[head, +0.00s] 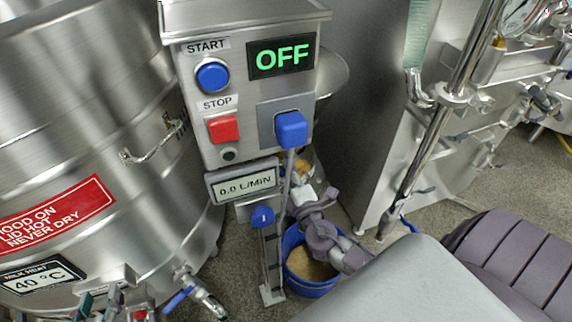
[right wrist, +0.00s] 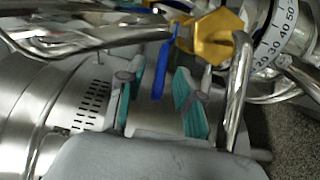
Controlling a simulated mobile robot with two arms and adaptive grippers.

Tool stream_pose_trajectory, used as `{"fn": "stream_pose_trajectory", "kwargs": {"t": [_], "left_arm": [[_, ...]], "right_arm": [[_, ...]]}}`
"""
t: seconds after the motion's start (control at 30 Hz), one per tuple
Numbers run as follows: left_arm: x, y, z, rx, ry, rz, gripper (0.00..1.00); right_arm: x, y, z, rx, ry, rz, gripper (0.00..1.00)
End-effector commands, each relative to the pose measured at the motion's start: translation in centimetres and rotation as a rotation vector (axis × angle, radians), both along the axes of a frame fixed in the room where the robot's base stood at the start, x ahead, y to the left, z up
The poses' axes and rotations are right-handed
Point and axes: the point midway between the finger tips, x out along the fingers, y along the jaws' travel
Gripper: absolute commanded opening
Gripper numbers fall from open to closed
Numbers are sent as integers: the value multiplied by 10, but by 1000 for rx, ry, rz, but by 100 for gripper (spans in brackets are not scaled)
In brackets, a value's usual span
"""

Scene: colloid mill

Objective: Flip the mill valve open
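The mill valve has a gold body (right wrist: 208,38) with a blue lever (right wrist: 158,70) in the right wrist view. The lever hangs down in the picture, between the two fingers of my right gripper (right wrist: 158,103). Its teal pads are apart on both sides of the lever, and I see no clear contact. In the head view only a bit of gold (head: 302,169) shows below the control box; my grey arm parts cover much of that area. My left gripper (head: 101,302) is at the bottom left edge of the head view, its teal-padded fingers apart and nothing seen between them.
The control box (head: 190,110) reads OFF, with a flow display (head: 243,183) at 0.0 L/MIN. A blue bucket (head: 312,289) stands below. A steel vat (head: 80,130) fills the left. A numbered dial (right wrist: 272,40) and bent steel pipe (right wrist: 240,90) are close to the right gripper.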

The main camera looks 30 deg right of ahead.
Motion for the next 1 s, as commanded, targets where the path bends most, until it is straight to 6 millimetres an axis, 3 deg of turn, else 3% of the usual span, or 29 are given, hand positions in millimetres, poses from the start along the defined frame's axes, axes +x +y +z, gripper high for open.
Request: {"fn": "stream_pose_trajectory", "kwargs": {"t": [0.2, 0.53, 0.73, 1.0], "left_arm": [[-1, 1, -2, 3, 12, 1, 40], [-1, 1, -2, 3, 13, 1, 40], [-1, 1, -2, 3, 13, 1, 40], [-1, 1, -2, 3, 14, 1, 40]], "right_arm": [[21, -5, 0, -1, 1, 0, 35], [23, -6, -1, 0, 1, 0, 35], [23, -6, -1, 0, 1, 0, 2], [23, -6, -1, 0, 1, 0, 0]]}}
